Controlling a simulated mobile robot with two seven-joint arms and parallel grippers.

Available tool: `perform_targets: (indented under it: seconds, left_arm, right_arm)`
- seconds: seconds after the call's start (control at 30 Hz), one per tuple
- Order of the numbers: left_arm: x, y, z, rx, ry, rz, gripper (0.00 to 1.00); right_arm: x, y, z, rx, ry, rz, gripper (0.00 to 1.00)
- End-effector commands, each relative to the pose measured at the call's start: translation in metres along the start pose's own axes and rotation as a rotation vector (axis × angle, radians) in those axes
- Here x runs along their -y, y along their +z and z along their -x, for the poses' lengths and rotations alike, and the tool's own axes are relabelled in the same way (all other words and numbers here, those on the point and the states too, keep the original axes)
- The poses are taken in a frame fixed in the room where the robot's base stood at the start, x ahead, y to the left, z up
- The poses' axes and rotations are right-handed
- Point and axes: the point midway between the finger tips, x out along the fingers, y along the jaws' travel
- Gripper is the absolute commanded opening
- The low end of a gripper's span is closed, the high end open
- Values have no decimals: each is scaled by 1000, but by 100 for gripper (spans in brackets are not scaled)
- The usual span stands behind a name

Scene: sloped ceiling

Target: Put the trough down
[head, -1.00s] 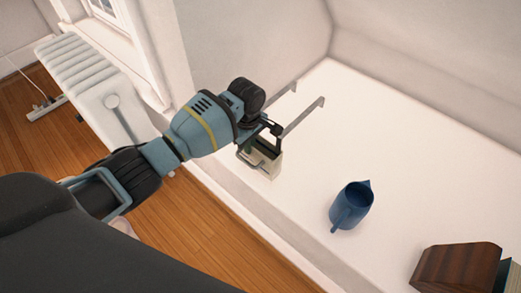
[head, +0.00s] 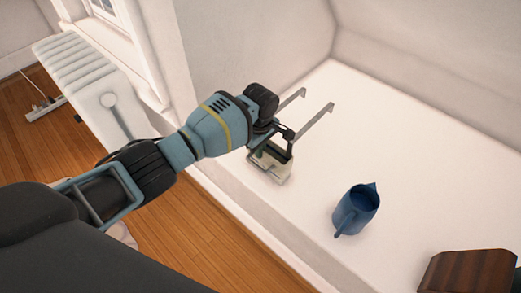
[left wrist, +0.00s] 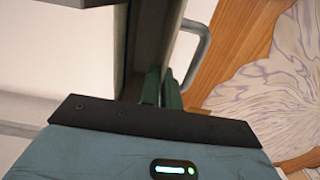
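The trough (head: 272,168) is a small pale box with two long grey metal hooks (head: 318,120) sticking out toward the upper right. My left gripper (head: 262,152) is at the trough's near upper edge, over the white ledge. In the left wrist view, the green fingers (left wrist: 162,90) are close together on the trough's grey wall (left wrist: 155,40). A bent metal bar (left wrist: 198,50) shows beside them. The trough is low over the ledge; I cannot tell whether its bottom touches. My right gripper is not in view.
The white ledge (head: 400,160) is bare around the trough. A blue jug (head: 357,208) stands to its right, and a dark wooden block-like object (head: 468,272) is at the lower right. A wall rises behind. A white radiator (head: 85,75) stands over the wooden floor at left.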

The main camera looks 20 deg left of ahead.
Motion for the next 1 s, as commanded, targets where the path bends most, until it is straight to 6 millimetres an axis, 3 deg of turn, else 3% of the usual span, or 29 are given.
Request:
perform_targets:
  seconds: [0.27, 0.47, 0.77, 1.0]
  left_arm:
    - [-1, 0, 0, 1, 3, 0, 0]
    - [0, 0, -2, 0, 0, 0, 25]
    - [0, 0, 0, 0, 1, 0, 25]
    - [-1, 0, 32, 1, 6, 0, 25]
  right_arm:
    - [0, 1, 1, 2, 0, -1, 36]
    - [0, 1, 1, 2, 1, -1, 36]
    - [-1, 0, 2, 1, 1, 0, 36]
    - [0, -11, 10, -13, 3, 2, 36]
